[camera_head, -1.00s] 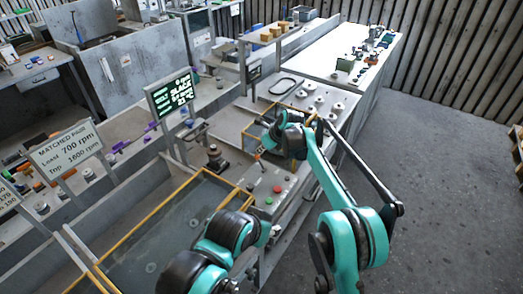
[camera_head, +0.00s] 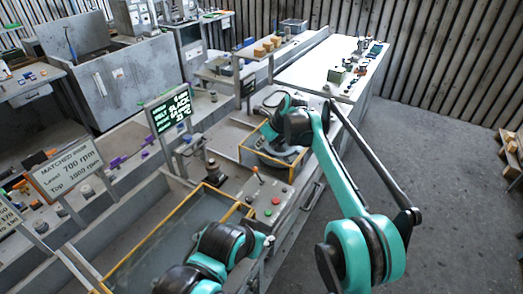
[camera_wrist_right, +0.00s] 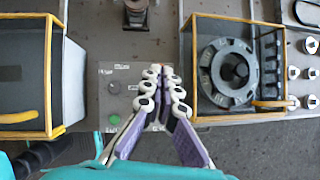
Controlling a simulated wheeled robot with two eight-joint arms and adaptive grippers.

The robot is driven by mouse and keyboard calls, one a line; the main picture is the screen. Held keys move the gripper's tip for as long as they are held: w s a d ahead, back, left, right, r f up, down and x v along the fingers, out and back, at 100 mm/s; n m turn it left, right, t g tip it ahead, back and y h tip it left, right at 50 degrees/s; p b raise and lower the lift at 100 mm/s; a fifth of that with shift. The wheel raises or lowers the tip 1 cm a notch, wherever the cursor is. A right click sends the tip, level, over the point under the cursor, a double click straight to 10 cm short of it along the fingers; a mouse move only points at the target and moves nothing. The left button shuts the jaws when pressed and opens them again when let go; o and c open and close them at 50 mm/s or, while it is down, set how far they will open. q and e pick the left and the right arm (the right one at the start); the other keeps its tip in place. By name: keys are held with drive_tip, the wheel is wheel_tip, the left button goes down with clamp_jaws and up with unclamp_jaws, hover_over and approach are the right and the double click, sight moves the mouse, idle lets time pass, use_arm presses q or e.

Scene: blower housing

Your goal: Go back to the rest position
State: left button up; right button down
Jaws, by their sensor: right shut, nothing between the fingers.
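My right arm reaches from the lower right of the head view, its teal and black wrist (camera_head: 294,122) above the yellow-framed box (camera_head: 243,155) on the bench. In the right wrist view my right gripper (camera_wrist_right: 166,78) is shut and empty. Its white-knuckled, purple-padded fingers are together over the grey control panel (camera_wrist_right: 106,75). My left arm (camera_head: 222,240) is bent low in the middle of the head view. I cannot make out its gripper.
A dark ring-shaped part (camera_wrist_right: 228,72) sits inside the right yellow-framed box. The control panel with its red button (camera_head: 276,200) is in front of it. A long yellow-framed trough (camera_head: 165,235) lies to the left. A lit display (camera_head: 169,110) stands behind.

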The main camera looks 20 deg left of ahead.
drive_tip(key=shift+r, duration=0.2)
idle(0.3)
